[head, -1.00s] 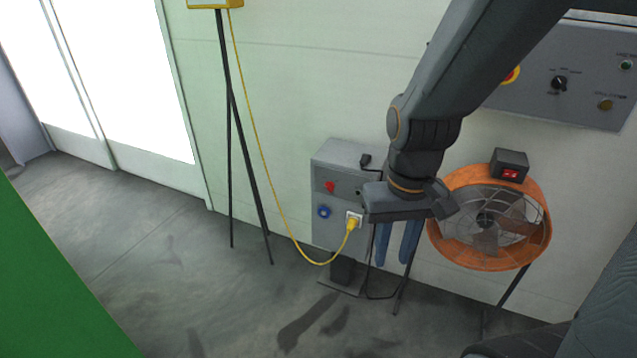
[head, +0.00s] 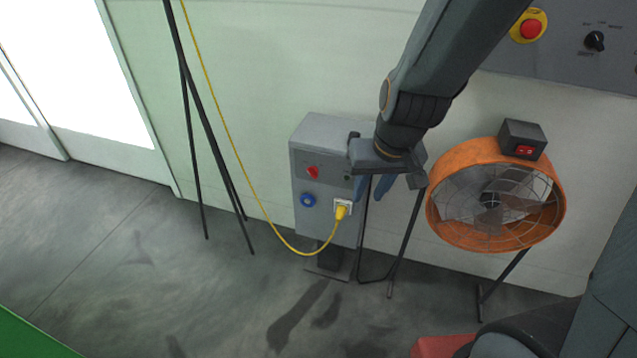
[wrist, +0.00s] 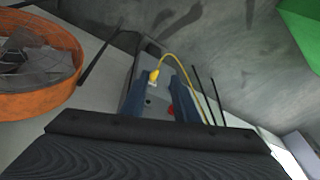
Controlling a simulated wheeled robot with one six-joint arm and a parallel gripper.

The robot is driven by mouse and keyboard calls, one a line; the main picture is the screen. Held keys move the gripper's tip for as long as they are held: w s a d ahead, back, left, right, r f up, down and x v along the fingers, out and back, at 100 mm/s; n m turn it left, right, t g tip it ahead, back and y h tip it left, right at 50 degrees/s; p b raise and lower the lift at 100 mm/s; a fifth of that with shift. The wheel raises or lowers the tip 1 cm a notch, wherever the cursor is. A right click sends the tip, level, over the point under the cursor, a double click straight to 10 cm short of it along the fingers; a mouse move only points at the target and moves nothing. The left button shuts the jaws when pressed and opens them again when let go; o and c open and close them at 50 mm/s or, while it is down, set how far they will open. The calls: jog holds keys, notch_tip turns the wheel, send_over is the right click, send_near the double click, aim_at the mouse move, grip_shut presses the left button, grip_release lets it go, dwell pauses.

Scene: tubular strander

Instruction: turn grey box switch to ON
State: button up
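The grey box (head: 328,148) stands on a short post by the wall. Its red switch (head: 312,172) is on the upper left of its front; I cannot read the switch's position. In the wrist view the red switch (wrist: 171,110) shows beside the right finger, partly hidden. My gripper (head: 386,187) points down at the box's right side, and its blue fingers are apart with nothing held. The gripper hides the box's right upper part in the head view. In the wrist view my gripper (wrist: 159,82) has the box between and beyond its fingers.
A yellow plug (head: 342,210) and cable come from the box front, beside a blue socket (head: 307,200). An orange fan (head: 453,226) stands close on the right. Dark tripod legs (head: 205,120) stand left. The floor in front is clear.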

jog(key=w+a+f+n+t+b, duration=0.1)
jog(key=w+a+f+t+b, duration=0.25)
jog(key=w+a+f, duration=0.3)
jog(key=w+a+f+n+t+b, duration=0.1)
jog(key=w+a+f+t+b, duration=0.3)
jog(key=w, duration=0.4)
jog(key=n+t+h+b, duration=0.2)
jog(key=t+h+b, duration=0.45)
jog(key=b, duration=0.25)
send_near(311, 175)
jog(key=w, duration=0.1)
jog(key=shift+h, duration=0.35)
jog(key=x, duration=0.7)
jog(key=shift+b, duration=0.4)
grip_shut()
